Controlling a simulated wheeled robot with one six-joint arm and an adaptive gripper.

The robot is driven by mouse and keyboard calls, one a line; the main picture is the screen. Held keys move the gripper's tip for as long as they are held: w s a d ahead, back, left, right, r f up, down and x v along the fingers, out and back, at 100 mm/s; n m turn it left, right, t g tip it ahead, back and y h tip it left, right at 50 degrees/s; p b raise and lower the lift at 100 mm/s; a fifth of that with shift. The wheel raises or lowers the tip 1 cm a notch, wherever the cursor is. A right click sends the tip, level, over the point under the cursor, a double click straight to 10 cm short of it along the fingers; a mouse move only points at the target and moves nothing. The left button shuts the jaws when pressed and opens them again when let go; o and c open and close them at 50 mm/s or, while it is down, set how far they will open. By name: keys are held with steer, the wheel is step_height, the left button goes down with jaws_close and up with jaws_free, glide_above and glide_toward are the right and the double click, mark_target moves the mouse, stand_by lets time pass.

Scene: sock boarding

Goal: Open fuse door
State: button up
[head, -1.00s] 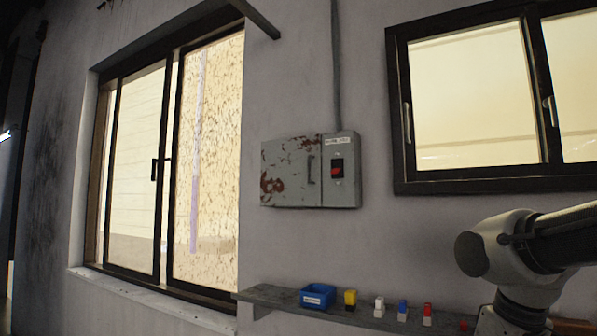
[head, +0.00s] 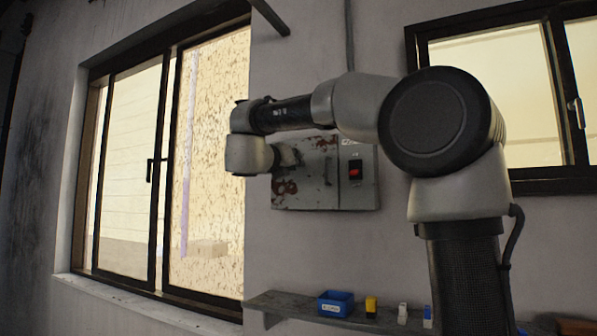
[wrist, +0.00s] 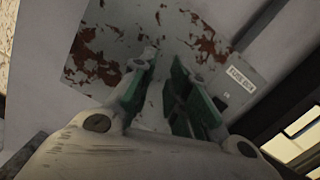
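The fuse door (head: 308,185) is a grey metal panel with rust patches on the wall-mounted fuse box (head: 362,198). It looks closed. Its upright handle (head: 328,171) shows near the door's right side. My wrist covers the door's upper left part in the head view. In the wrist view, the rusty door (wrist: 110,25) fills much of the picture. My gripper (wrist: 161,72) is in front of it, its green-padded fingers apart with a gap between them. I cannot make out the handle clearly in the wrist view; a finger may hide it.
A red switch (head: 355,170) sits on the box's right part. Windows flank the box.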

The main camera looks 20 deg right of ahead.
mark_target(326, 179)
steer(key=s+d+f+m+g+h, duration=0.2)
steer(key=s+d+m+g, duration=0.1)
steer(key=s+m+g, duration=0.3)
steer(key=shift+m+t, duration=0.4)
steer(key=shift+t, duration=0.2)
steer(key=x, duration=0.8)
steer(key=shift+w+a+f, duration=0.2)
steer(key=shift+w, duration=0.15)
jaws_close()
